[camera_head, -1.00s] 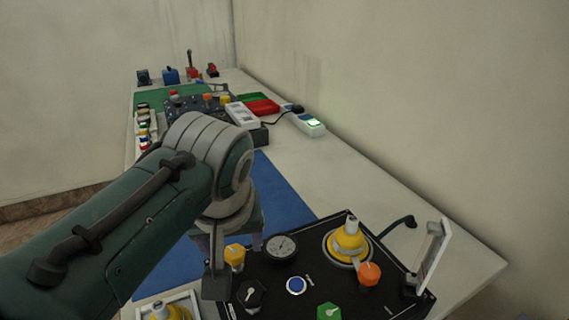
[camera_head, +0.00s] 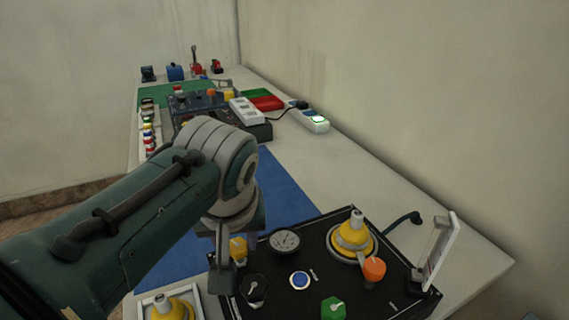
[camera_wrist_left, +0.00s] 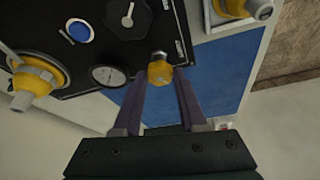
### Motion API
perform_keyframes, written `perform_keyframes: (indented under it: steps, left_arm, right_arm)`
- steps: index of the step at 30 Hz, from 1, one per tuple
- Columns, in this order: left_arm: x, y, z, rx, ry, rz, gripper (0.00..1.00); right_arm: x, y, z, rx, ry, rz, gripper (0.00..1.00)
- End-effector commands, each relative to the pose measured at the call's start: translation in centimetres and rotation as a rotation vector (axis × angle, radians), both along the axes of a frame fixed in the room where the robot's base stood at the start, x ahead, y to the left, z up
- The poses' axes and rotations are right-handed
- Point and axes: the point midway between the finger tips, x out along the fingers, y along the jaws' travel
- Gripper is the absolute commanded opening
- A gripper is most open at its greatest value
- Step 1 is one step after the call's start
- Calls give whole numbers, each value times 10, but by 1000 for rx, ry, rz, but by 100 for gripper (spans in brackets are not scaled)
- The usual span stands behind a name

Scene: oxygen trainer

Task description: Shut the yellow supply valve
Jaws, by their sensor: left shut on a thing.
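The yellow supply valve (camera_head: 238,247) is a small yellow knob with a pale pointer line at the far left corner of the black panel (camera_head: 322,224). In the head view my left gripper (camera_head: 226,262) hangs over it and partly hides it. In the left wrist view the yellow knob (camera_wrist_left: 159,72) sits between the two finger tips of my left gripper (camera_wrist_left: 160,84), which is shut on it. A round gauge (camera_head: 285,241) stands just right of the knob. My right gripper is not in view.
The panel also bears a black knob (camera_head: 253,288), a blue button (camera_head: 300,281), a green knob (camera_head: 333,308), an orange knob (camera_head: 374,269) and a large yellow fitting (camera_head: 354,234). A blue mat (camera_head: 280,190) lies behind. The right side of the table is mostly clear.

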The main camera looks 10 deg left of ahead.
Motion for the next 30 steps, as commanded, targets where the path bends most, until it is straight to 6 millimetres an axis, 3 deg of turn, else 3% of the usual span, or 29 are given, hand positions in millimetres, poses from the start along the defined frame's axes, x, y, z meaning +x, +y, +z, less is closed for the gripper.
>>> perform_keyframes:
  steps: [5,19,30]
  left_arm:
    - [0,0,0,1,0,0,0]
    - [0,1,2,1,1,-57,0]
    - [-1,3,3,2,2,-333,0]
  right_arm:
    - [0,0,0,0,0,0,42]
    - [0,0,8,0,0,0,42]
    - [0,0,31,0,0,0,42]
